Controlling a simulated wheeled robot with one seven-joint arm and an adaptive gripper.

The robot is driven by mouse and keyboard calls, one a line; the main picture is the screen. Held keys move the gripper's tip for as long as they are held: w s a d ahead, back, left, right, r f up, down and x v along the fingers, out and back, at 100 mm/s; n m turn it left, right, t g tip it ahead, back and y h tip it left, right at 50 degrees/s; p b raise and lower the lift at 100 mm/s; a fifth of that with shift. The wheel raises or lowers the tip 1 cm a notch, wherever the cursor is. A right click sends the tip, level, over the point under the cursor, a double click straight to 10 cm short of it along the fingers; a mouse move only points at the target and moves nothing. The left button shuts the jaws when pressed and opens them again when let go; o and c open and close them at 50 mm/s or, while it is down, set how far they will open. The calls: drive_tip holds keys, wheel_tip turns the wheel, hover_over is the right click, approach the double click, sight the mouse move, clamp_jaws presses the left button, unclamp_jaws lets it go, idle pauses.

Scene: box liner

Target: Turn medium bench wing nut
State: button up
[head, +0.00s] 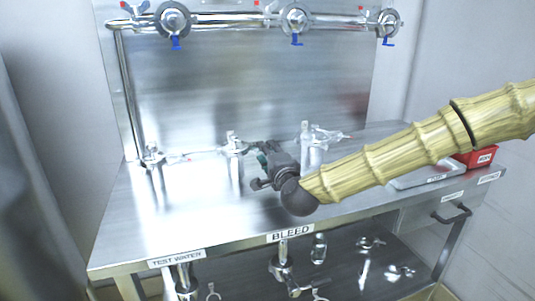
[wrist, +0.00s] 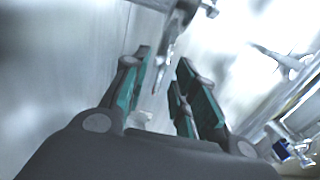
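Several metal fittings with wing-type handles stand on the steel bench top (head: 200,205). One fitting (head: 235,144) stands near the middle, just left of my gripper (head: 262,162); its size label is not visible, so I cannot tell for sure that it is the medium one. Another fitting (head: 152,157) is at the left and a third (head: 308,135) stands behind my gripper to the right. In the wrist view my gripper (wrist: 166,68) is open, with teal pads apart. A slim metal handle (wrist: 163,72) shows between and beyond the fingertips; contact cannot be told.
A grey tray (head: 425,175) and red box (head: 474,158) sit at the right. The bench front left is clear. More fittings are on the lower shelf (head: 345,262).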

drive_tip(key=v, duration=1.2)
drive_tip(key=shift+r, duration=0.1)
